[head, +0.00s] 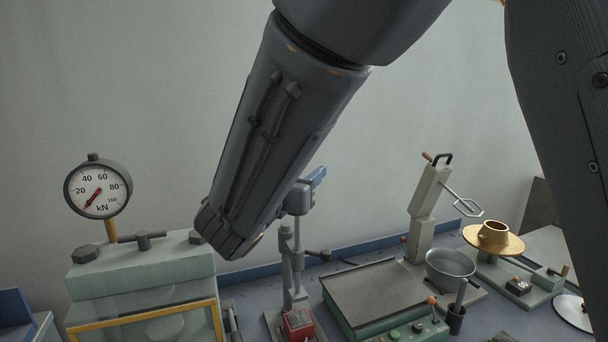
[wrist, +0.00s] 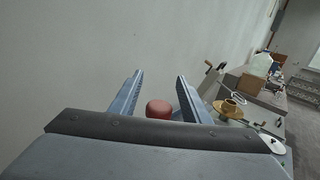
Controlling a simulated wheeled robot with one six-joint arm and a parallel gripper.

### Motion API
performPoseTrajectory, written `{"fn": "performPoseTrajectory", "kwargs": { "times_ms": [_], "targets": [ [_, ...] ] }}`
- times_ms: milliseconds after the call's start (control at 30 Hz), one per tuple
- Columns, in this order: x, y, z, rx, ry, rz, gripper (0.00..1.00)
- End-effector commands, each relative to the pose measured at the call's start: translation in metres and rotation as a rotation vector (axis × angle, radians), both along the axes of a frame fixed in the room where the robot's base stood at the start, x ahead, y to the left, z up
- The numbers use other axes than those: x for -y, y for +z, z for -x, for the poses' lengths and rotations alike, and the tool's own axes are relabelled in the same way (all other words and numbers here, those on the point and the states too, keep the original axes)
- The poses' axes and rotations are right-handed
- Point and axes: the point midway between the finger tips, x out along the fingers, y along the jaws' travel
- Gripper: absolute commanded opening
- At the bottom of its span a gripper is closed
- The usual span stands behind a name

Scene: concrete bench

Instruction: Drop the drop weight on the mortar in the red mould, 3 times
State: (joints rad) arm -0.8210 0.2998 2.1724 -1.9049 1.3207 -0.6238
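The red mould (head: 299,323) stands at the bottom of a grey stand (head: 286,265) with an upright post, at the front edge of the head view. The mortar inside it cannot be made out. Part of my gripper (head: 315,178) shows as blue metal by the top of the stand, beside my forearm. In the wrist view my gripper (wrist: 159,76) is open, its two blue fingers apart. A round red-brown knob (wrist: 158,109) lies between them, with a gap on each side. I cannot tell for certain that it belongs to the drop weight.
A press with a dial gauge (head: 98,188) stands left. Right of the stand are a flat-topped green unit (head: 375,294), a mixer (head: 428,205) with a bowl (head: 450,266), and a brass flow table (head: 492,241). The wall is behind.

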Motion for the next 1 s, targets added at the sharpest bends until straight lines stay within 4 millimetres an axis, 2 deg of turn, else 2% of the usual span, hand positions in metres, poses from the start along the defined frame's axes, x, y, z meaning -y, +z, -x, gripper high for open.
{"fn": "performPoseTrajectory", "kwargs": {
  "times_ms": [267, 700, 1000],
  "targets": [
    [-0.003, -0.002, 0.007, -0.001, 0.002, 0.001, 0.43],
    [-0.024, -0.002, 0.066, -0.001, 0.003, 0.0, 0.43],
    [-0.026, -0.001, 0.074, 0.0, 0.0, 0.0, 0.43]
  ]
}}
